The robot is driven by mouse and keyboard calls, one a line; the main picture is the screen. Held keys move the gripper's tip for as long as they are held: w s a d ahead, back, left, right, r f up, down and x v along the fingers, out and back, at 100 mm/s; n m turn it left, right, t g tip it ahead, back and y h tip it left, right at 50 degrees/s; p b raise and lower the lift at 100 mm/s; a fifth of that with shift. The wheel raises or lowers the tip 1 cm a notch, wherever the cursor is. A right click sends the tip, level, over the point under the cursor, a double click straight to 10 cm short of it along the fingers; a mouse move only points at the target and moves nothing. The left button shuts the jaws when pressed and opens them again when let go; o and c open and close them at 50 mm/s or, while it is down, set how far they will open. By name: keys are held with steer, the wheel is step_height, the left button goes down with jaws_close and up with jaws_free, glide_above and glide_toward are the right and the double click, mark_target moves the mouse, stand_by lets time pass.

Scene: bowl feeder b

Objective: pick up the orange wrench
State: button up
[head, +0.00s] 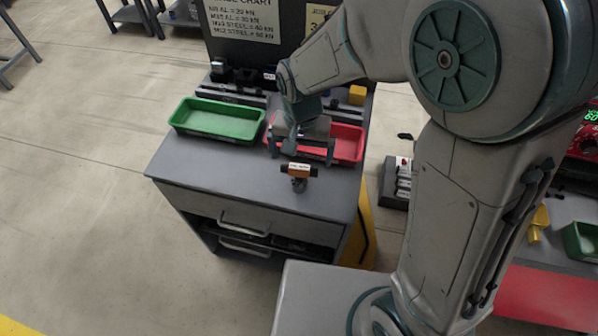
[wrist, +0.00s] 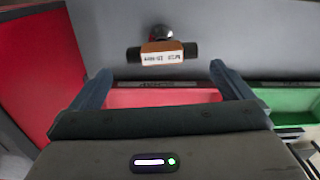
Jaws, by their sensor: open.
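The orange wrench (head: 299,168) lies near the front right of the grey workbench top. It has an orange middle with a white label, black ends and a round metal part. My gripper (head: 301,152) is open and empty above the bench, just behind the wrench and over the front of the red tray. In the wrist view the wrench (wrist: 162,47) is beyond the fingertips of my gripper (wrist: 160,72), roughly centred between them and apart from both. The label's text is too small to read surely.
A red tray (head: 350,146), partly hidden by my gripper, and a green tray (head: 216,120) stand behind the wrench. A yellow block (head: 357,95) sits at the back right. The bench top left of the wrench is clear. A dark rack (head: 396,183) stands to the right.

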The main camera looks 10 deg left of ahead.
mark_target(299, 167)
steer(key=shift+s+a+f+p, duration=0.1)
steer(key=shift+s+f+p, duration=0.05)
steer(key=shift+f, duration=1.45)
steer(key=shift+s+a+f+p, duration=0.1)
steer(key=shift+s+f+p, duration=0.05)
steer(key=shift+f, duration=1.45)
steer(key=c, duration=1.2)
steer(key=shift+r, duration=0.1)
